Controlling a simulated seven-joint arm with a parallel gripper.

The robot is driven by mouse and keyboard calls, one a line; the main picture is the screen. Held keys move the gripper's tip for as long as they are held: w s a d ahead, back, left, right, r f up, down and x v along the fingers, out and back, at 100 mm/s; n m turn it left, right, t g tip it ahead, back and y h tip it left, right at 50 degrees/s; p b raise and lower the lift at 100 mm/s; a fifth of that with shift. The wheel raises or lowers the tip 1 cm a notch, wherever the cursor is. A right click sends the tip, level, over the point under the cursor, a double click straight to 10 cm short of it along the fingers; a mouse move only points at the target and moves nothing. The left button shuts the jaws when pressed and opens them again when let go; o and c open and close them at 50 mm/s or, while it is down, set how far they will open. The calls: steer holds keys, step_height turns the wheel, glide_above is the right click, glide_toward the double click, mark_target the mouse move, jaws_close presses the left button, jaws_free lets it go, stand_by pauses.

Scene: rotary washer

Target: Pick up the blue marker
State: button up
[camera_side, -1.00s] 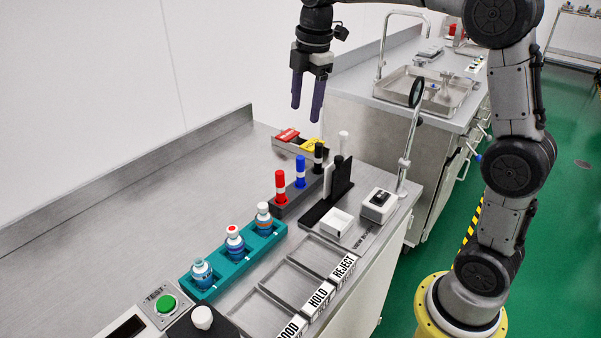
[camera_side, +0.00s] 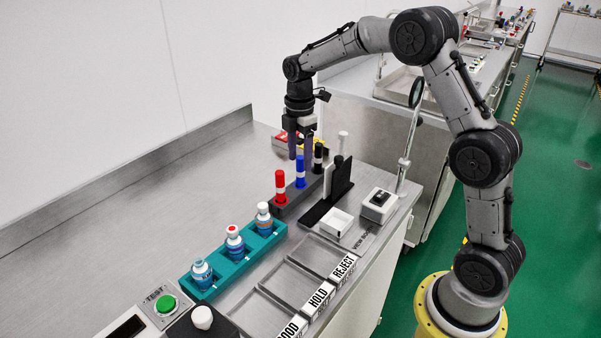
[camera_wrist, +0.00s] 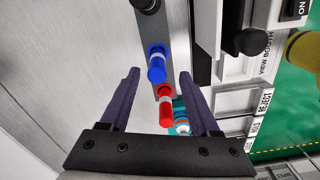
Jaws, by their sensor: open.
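The blue marker (camera_side: 300,172) stands upright in a dark holder (camera_side: 285,205), between a red marker (camera_side: 281,187) and a black marker (camera_side: 318,158). In the wrist view the blue marker (camera_wrist: 156,67) shows ahead of the fingertips, roughly midway between their lines, with the red marker (camera_wrist: 165,108) nearer the palm. My gripper (camera_side: 301,154) points down with its purple fingers apart and empty. In the side view its fingertips overlap the area just behind and above the blue marker's cap. I cannot tell the exact gap. The fingers also show in the wrist view (camera_wrist: 158,75).
A black stand (camera_side: 330,200) with tools is right of the markers. Red and yellow items lie in a tray (camera_side: 285,149) behind. A teal rack (camera_side: 235,260) of bottles stands in front. A magnifier (camera_side: 410,130) rises at right. The left counter is clear.

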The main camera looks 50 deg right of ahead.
mark_target(299, 184)
steer(key=shift+w+d+f, duration=0.1)
steer(key=shift+f, duration=1.25)
steer(key=shift+w+d+f, duration=0.1)
steer(key=shift+f, duration=1.2)
jaws_close()
